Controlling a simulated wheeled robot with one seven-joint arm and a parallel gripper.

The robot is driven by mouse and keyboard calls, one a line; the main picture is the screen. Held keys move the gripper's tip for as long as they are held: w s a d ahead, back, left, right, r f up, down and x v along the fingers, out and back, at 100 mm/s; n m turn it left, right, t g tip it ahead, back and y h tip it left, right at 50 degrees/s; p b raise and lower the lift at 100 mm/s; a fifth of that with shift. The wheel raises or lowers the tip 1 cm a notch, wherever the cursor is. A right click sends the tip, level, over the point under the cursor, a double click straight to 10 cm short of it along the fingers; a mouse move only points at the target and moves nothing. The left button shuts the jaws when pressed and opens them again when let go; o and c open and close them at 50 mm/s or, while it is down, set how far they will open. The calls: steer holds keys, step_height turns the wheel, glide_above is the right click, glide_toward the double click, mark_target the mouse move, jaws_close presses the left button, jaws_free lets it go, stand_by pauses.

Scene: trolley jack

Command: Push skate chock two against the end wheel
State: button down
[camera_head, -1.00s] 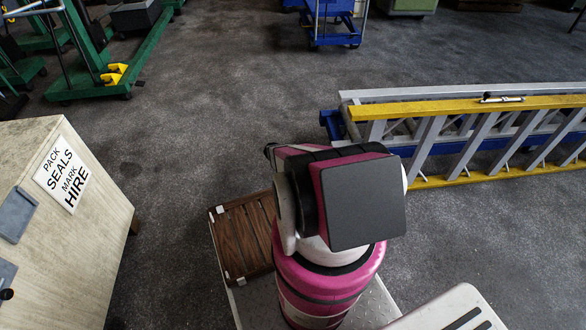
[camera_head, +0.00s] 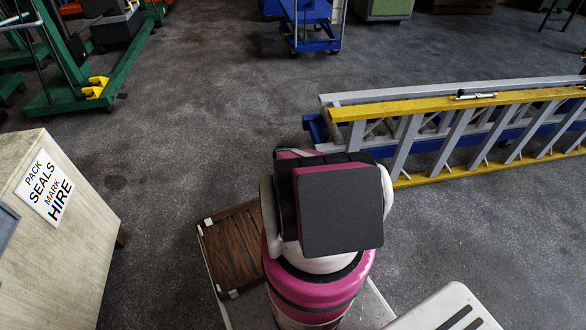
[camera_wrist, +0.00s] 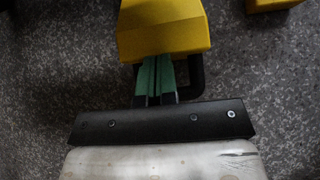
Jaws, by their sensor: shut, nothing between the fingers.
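In the wrist view a yellow wedge-like block (camera_wrist: 165,28), which looks like a chock, lies at the top middle, with a dark bent bar along its right side. Part of a second yellow block (camera_wrist: 268,4) is cut off at the top right corner. I cannot tell which is skate chock two. My gripper (camera_wrist: 154,68) is shut and empty, its green fingers together at the near edge of the middle block. I cannot tell whether they touch it. No end wheel can be made out in the wrist view. In the head view my arm hides the gripper.
In the head view a yellow and grey ladder (camera_head: 463,98) lies on its side at the right. A pale cabinet with a sign (camera_head: 44,188) stands at the left. Green wheeled equipment (camera_head: 52,99) is at the back left, a blue trolley (camera_head: 312,45) at the back. Grey floor (camera_head: 195,95) between is clear.

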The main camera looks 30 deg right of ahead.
steer(key=shift+s+d, duration=0.2)
steer(key=shift+d, duration=0.5)
steer(key=shift+a, duration=0.1)
steer(key=shift+w+a, duration=0.1)
steer(key=shift+a, duration=0.15)
steer(key=a+f+v, duration=0.1)
steer(key=v, duration=1.1)
steer(key=shift+w+a+f, duration=0.2)
steer(key=shift+w+a, duration=0.05)
steer(key=shift+a, duration=0.15)
steer(key=s+a+r+m+t+y, duration=0.1)
steer(key=s+a+r+m+y, duration=0.2)
steer(key=s+a+r, duration=0.4)
steer(key=s+a+r+m+t+y, duration=0.1)
steer(key=s+a+r+m, duration=0.5)
steer(key=a+r, duration=0.6)
steer(key=s+a+r+m+y, duration=0.4)
steer(key=s+a+r, duration=0.5)
steer(key=r, duration=1.2)
steer(key=shift+a+m+t+y, duration=0.3)
steer(key=shift+m+t, duration=0.1)
steer(key=shift+m, duration=0.3)
